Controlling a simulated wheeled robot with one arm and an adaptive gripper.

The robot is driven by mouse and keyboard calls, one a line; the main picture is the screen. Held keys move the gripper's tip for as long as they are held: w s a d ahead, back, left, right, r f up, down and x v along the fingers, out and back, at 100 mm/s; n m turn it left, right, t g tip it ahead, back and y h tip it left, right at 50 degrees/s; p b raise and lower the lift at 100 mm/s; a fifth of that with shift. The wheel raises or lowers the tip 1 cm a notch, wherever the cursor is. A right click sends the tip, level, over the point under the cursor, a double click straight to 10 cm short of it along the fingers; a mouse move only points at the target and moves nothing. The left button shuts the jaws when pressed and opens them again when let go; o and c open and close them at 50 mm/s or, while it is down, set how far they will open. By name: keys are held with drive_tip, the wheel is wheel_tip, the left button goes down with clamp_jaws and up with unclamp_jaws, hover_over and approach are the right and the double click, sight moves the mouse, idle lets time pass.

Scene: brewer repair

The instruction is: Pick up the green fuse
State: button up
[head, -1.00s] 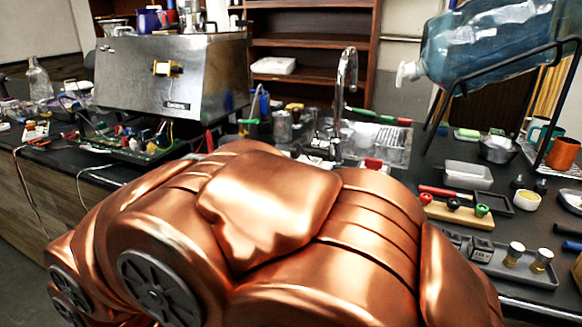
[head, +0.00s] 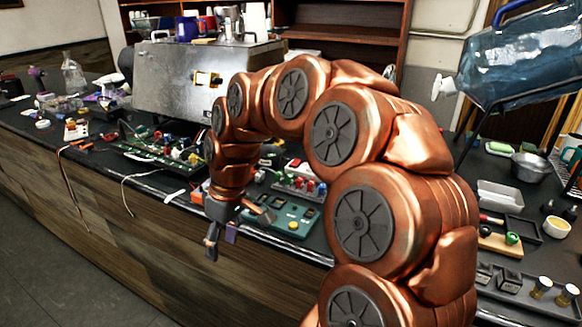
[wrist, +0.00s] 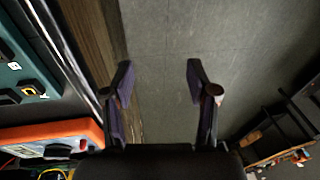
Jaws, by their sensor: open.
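I cannot pick out the green fuse for certain in either view. Small green parts (head: 194,158) show on the circuit board (head: 150,154) on the counter, too small to name. My gripper (head: 222,240) hangs from the bent copper arm, in front of the counter's edge in the head view. In the wrist view my gripper (wrist: 159,88) is open and empty, with its two purple-lined fingers apart over the grey floor. My arm hides part of the counter behind it.
A teal panel (head: 290,222) with a yellow button lies by the counter's edge, also at left in the wrist view (wrist: 22,72). An orange-cased device (wrist: 45,132) is near it. The steel brewer (head: 165,85) stands behind; the floor (head: 60,265) in front is clear.

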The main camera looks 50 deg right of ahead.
drive_tip(key=w+d+r+p, duration=0.1)
drive_tip(key=w+d+r, duration=0.1)
drive_tip(key=d, duration=0.2)
drive_tip(key=w+d+r+t+p, duration=0.1)
drive_tip(key=w+d+r+p, duration=0.1)
drive_tip(key=d, duration=0.3)
drive_tip(key=w+d+r+t+p, duration=0.1)
drive_tip(key=w+d+r, duration=0.1)
drive_tip(key=d, duration=0.3)
drive_tip(key=shift+w+d+r+p, duration=0.15)
drive_tip(key=shift+w+d+p, duration=0.1)
drive_tip(key=shift+w+p, duration=0.1)
drive_tip(key=t+p, duration=0.1)
drive_tip(key=p, duration=0.2)
approach(290, 176)
drive_tip(key=a+f, duration=0.1)
drive_tip(key=shift+t+h, duration=0.3)
drive_tip(key=shift+h, duration=0.1)
drive_tip(key=shift+p+x, duration=1.8)
drive_tip(key=shift+x, duration=2.3)
drive_tip(key=shift+d, duration=0.15)
drive_tip(key=c, duration=0.9)
drive_tip(key=shift+c, duration=0.2)
